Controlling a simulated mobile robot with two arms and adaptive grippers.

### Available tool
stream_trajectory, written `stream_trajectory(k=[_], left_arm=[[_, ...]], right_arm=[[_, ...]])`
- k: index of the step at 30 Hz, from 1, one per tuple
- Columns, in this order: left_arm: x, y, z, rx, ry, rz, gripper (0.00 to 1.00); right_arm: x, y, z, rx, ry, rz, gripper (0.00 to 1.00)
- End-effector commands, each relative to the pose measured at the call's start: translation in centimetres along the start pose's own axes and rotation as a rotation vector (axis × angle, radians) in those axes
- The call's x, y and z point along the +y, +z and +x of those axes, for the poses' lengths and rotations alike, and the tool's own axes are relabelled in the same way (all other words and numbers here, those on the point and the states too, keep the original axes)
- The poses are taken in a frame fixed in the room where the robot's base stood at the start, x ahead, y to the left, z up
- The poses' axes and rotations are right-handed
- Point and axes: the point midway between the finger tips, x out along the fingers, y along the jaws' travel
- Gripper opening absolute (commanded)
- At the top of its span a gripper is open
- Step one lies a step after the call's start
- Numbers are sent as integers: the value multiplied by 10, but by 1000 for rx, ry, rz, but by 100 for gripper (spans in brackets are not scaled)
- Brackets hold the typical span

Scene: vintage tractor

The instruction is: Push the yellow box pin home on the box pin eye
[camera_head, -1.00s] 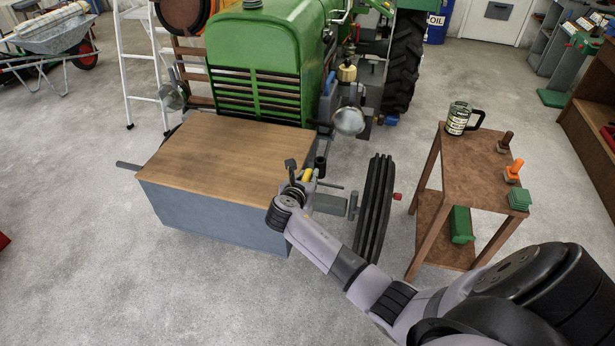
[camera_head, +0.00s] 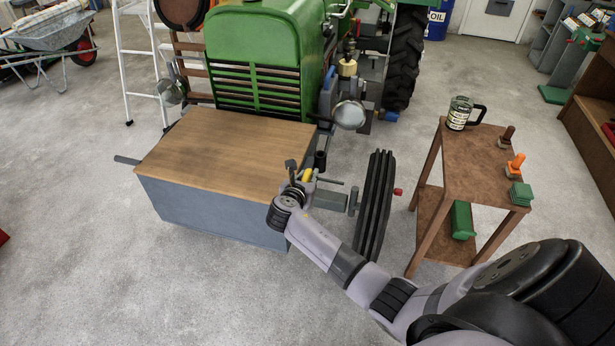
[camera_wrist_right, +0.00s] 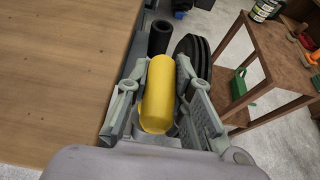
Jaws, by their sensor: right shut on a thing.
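The yellow box pin (camera_wrist_right: 162,93) shows between the fingers of my right gripper (camera_wrist_right: 160,85) in the right wrist view. The gripper is shut on it. In the head view the pin (camera_head: 306,175) is a small yellow spot at my right gripper (camera_head: 299,181), by the right front corner of the wood-topped box (camera_head: 222,160). The box pin eye is not clearly visible; the gripper and pin hide that spot, so I cannot tell how deep the pin sits. A dark upright tube (camera_wrist_right: 160,38) stands just beyond the pin. My left gripper is not in view.
The green tractor (camera_head: 255,60) stands behind the box. Its ribbed front wheel (camera_head: 375,205) is right of my gripper. A brown side table (camera_head: 465,165) holds a mug (camera_head: 460,113) and several small tools. Open concrete floor lies in front.

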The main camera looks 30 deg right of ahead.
Motion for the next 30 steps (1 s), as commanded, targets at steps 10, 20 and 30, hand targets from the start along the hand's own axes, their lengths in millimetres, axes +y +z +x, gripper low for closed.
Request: stream_trajectory(k=[10,20,30], left_arm=[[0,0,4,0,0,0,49],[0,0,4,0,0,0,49],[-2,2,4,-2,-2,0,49]], right_arm=[[0,-6,3,-2,1,0,23],[0,-6,3,-1,0,0,44],[0,-8,0,1,0,-1,44]])
